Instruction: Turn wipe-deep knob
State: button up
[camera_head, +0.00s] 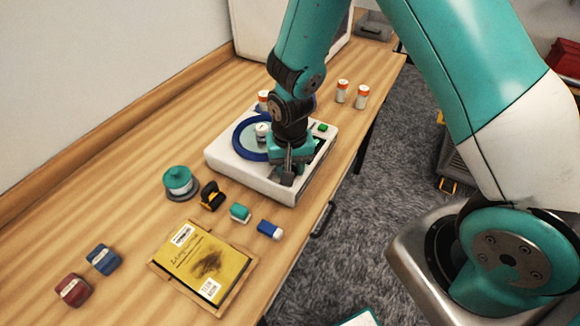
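A white device (240,172) stands on the wooden table, with a blue ring (243,153) on its top. A green button (322,127) shows near its right edge. My gripper (287,178) points down over the front right part of the device, its dark fingertips at or just above the surface. The fingers look close together, but I cannot tell whether they are open or shut, or touch anything. No knob labelled wipe-deep can be made out; my gripper and wrist hide part of the device's top.
A teal-topped round object (178,182), a black-and-yellow item (211,195), small teal (240,212) and blue (270,229) blocks and a yellow book (205,262) lie in front of the device. Orange-and-white cylinders (361,96) stand behind it. The table's right edge is close.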

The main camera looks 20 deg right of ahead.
jog(key=n, duration=0.5)
jog(key=shift+b, duration=0.35)
jog(key=n, duration=0.5)
jog(key=shift+n, duration=0.3)
jog(key=o, duration=0.9)
jog(key=shift+b, duration=0.3)
notch_tip(320, 180, up, 18)
jog(key=shift+f+b, duration=0.25)
jog(key=shift+b, duration=0.65)
jog(key=s+a+r+y, duration=0.1)
jog(key=s+r, duration=0.1)
jog(key=s, duration=0.4)
jog(key=s+a+r+y, duration=0.1)
jog(key=s+a+r, duration=0.1)
jog(key=s, duration=0.4)
jog(key=s+a+r+y, duration=0.1)
jog(key=s+y, duration=0.1)
jog(key=s, duration=0.4)
jog(key=shift+s+a+r, duration=0.3)
jog(key=shift+r, duration=0.1)
